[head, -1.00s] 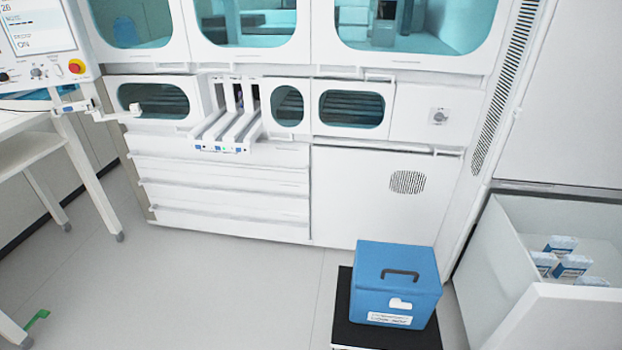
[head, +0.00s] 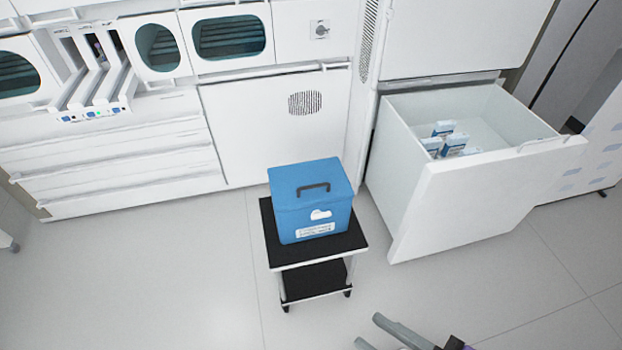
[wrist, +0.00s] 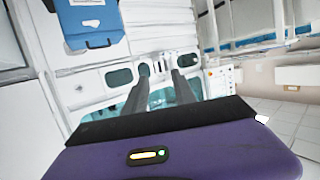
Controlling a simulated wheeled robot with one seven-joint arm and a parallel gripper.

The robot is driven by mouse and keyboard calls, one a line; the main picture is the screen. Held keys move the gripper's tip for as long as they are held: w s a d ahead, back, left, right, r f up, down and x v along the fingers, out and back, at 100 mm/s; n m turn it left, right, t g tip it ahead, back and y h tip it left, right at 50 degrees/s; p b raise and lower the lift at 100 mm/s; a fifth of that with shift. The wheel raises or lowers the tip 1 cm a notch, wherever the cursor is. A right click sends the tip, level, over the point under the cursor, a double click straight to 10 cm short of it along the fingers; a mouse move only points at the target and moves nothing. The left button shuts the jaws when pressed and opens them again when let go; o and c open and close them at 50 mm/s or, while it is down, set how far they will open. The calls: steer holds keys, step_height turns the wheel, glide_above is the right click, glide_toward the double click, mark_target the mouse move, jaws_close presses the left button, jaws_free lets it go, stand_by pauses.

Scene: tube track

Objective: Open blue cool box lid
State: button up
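The blue cool box (head: 290,215) stands on a small black-topped cart in the middle of the head view. Its lid (head: 300,175) is shut, with a dark handle on top. A white latch (head: 321,214) and a white label are on its front. The box also shows at the upper left of the wrist view (wrist: 88,18), cut by the frame edge. My gripper (head: 369,331) is at the bottom of the head view, partly cut off, in front of the box and to its right. Its two fingers (wrist: 160,72) are apart with nothing between them.
The two-tier cart (head: 352,239) stands on open floor. A large white drawer (head: 470,195) is pulled out to its right, holding several small cartons (head: 452,142). A white cabinet wall (head: 255,130) with windows is behind. Floor left of the cart is clear.

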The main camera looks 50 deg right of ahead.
steer(key=shift+f, duration=0.2)
steer(key=c, duration=0.4)
steer(key=w+d+f+m+h+b, duration=0.1)
steer(key=w+f+b, duration=0.1)
steer(key=w+f+m+t+h+b, duration=0.1)
steer(key=w+f+b, duration=0.1)
steer(key=w+b, duration=0.1)
steer(key=w+d+f+m+t+b, duration=0.1)
steer(key=w+f+m+b, duration=0.1)
steer(key=w, duration=0.1)
steer(key=shift+w+d+f+h+b, duration=0.15)
steer(key=shift+d+h+b, duration=0.2)
steer(key=shift+h, duration=0.05)
jaws_close()
steer(key=w+d+f+n+h+b, duration=0.35)
steer(key=w+d+n, duration=0.2)
steer(key=n, duration=0.55)
steer(key=w+d+f+n+h+b, duration=0.25)
steer(key=w+d+f+n, duration=0.35)
steer(key=n, duration=0.5)
steer(key=w+d+f+n+h+b, duration=0.2)
steer(key=w+d+f+n+b, duration=0.15)
steer(key=w+n, duration=0.55)
steer(key=w+d+r+n+p, duration=0.1)
steer(key=w+d+r+n, duration=0.1)
steer(key=w+d, duration=0.2)
steer(key=shift+w+d, duration=0.2)
steer(key=shift+w, duration=0.75)
